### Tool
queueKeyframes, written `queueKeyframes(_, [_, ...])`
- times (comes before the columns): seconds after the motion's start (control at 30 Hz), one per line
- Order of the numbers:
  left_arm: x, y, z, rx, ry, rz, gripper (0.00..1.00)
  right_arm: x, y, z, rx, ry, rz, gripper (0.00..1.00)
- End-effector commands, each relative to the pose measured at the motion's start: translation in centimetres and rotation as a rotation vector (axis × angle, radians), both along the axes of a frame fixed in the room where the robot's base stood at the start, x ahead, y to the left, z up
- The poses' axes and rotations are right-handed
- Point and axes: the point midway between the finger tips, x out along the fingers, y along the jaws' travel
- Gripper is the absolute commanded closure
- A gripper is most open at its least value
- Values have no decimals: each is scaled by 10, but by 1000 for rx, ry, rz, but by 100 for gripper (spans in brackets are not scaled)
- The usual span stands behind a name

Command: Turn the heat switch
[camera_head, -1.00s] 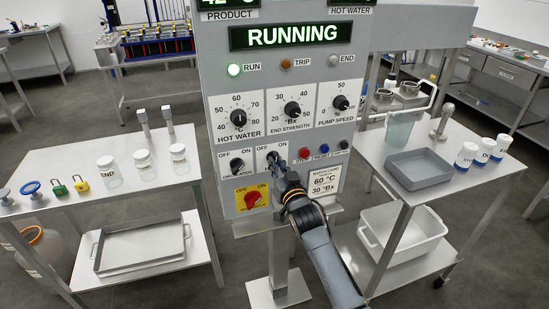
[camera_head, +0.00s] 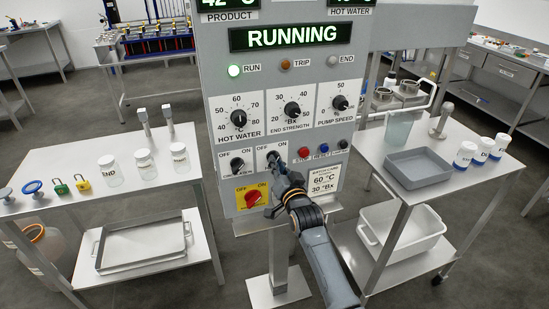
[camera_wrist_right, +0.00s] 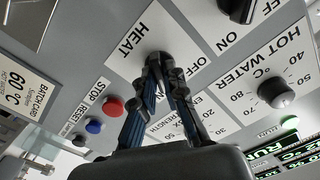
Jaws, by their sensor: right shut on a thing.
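The heat switch (camera_wrist_right: 158,58) is a dark knob under the HEAT label on the grey control panel. In the head view the heat switch (camera_head: 272,157) sits between OFF and ON marks, right of the matching circulation switch (camera_head: 238,166). My right gripper (camera_wrist_right: 160,68) is shut on the heat switch, with its two fingers converging on the knob. In the head view my right gripper (camera_head: 275,168) reaches it from below. The fingers partly hide the knob, so I cannot tell which mark it points to. My left gripper is out of view.
Red (camera_head: 304,152), blue (camera_head: 324,148) and black buttons lie just right of the gripper. A red rotary switch (camera_head: 253,196) on a yellow plate is below left. Dials sit above. Side tables hold jars, padlocks and a grey tray (camera_head: 420,181).

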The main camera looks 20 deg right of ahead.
Motion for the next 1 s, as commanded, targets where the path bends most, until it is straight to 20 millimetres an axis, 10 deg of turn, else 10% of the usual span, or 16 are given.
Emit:
queueKeyframes(0.7, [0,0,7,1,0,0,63,0,0,-2,272,13,0,100])
queueKeyframes(0.83, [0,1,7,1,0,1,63,0,0,-1,271,13,0,64])
queueKeyframes(1.0, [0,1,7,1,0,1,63,0,0,-1,270,11,0,62])
